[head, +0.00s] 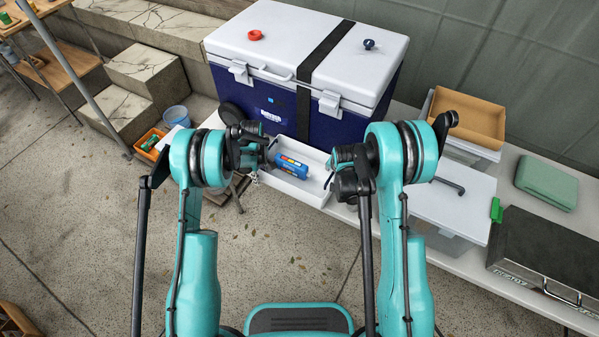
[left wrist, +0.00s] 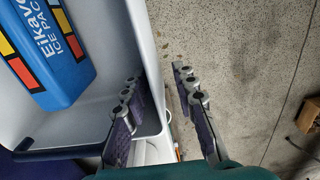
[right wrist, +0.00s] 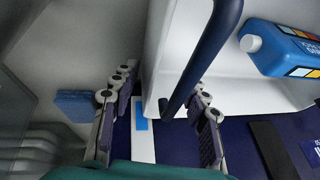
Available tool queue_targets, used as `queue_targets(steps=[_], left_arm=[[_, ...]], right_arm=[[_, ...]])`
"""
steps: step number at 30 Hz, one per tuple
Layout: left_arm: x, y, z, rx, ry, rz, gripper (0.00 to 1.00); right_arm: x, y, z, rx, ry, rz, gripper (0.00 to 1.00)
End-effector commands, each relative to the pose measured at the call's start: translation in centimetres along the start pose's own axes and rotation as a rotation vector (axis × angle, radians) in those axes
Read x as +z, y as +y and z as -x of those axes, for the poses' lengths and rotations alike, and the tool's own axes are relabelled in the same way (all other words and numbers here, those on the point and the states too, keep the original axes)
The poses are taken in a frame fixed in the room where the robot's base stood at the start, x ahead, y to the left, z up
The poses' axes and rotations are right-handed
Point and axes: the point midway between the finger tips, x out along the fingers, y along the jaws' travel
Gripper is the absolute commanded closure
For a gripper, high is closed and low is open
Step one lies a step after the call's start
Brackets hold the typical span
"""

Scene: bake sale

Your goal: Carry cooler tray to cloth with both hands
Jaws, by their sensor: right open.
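The white cooler tray (head: 318,195) sits at the front of the cooler with a blue ice pack (head: 291,166) in it. My left gripper (head: 262,155) is at the tray's left end. In the left wrist view its open fingers (left wrist: 162,105) stand on either side of the tray wall (left wrist: 152,75), with a gap outside. My right gripper (head: 340,172) is at the right end. In the right wrist view its open fingers (right wrist: 160,105) straddle the tray's end wall (right wrist: 155,60), near a dark blue handle (right wrist: 208,60).
The large blue and white cooler (head: 300,60) stands right behind the tray. A lidded clear bin (head: 450,208), a cardboard box (head: 468,118) and a dark metal case (head: 548,245) occupy the table to the right. A blue bucket (head: 176,115) stands at the left.

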Motion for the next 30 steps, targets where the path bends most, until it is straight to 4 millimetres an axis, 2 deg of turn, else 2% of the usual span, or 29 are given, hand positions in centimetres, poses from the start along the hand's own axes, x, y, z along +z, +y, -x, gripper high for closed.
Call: queue_targets(steps=[2,5,7,8,23,30], left_arm=[[0.0,0.0,0.0,0.000,0.000,0.000,0.72],[0.0,0.0,0.0,0.000,0.000,0.000,0.96],[0.0,0.0,0.0,0.000,0.000,0.000,1.00],[0.0,0.0,0.0,0.000,0.000,0.000,1.00],[0.1,0.1,0.2,0.001,-0.002,-0.001,1.00],[0.1,0.1,1.6,0.001,-0.002,-0.002,1.00]], right_arm=[[0.0,0.0,0.0,0.000,0.000,0.000,0.55],[0.0,0.0,0.0,0.000,0.000,0.000,0.79],[0.0,0.0,0.0,0.000,0.000,0.000,0.97],[0.0,0.0,0.0,0.000,0.000,0.000,1.00],[0.0,-0.2,0.1,-0.004,0.000,-0.002,1.00],[-0.5,-0.5,1.4,-0.005,-0.001,-0.003,1.00]])
